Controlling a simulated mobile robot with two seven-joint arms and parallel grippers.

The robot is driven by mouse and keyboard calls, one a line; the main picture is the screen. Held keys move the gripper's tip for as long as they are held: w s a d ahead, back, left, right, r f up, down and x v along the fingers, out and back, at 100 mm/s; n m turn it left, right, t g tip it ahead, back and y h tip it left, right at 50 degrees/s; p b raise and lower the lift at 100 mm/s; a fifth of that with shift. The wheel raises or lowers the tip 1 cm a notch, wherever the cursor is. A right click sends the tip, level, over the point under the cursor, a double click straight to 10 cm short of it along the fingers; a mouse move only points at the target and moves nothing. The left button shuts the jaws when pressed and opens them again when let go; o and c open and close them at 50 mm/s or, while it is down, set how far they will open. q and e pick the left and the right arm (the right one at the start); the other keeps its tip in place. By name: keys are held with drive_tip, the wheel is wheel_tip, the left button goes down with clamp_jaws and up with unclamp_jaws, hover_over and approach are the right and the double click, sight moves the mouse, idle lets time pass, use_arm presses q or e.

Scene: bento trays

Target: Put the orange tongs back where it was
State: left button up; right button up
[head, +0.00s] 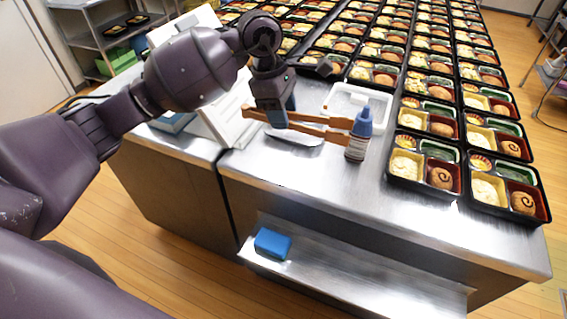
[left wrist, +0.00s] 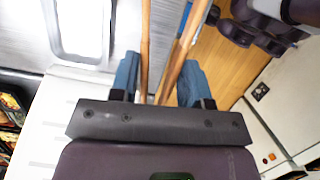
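The orange tongs (head: 318,130) are held level just above the steel counter, their two arms pointing right toward a blue-capped bottle (head: 357,137). My left gripper (head: 279,121) is closed around them from above. In the left wrist view the tongs' two arms (left wrist: 145,45) run between the blue fingers of the left gripper (left wrist: 158,80), close to both fingers. A small pale dish (head: 295,137) lies on the counter just below the tongs. Whether the tongs touch the dish or bottle cannot be told. My right gripper is not identifiable in either view.
A white tray (head: 375,97) sits behind the bottle. Rows of filled bento trays (head: 425,180) cover the counter's right and back. A white stand (head: 222,118) is left of the tongs. A blue block (head: 272,243) lies on the lower shelf. The counter's front strip (head: 310,175) is clear.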

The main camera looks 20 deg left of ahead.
sight(286, 172)
use_arm(q)
wheel_tip(286, 172, down, 15)
drive_tip(key=shift+b, duration=0.65)
drive_tip(key=shift+f, duration=0.15)
drive_tip(key=o, duration=0.4)
drive_tip(key=shift+o, duration=0.6)
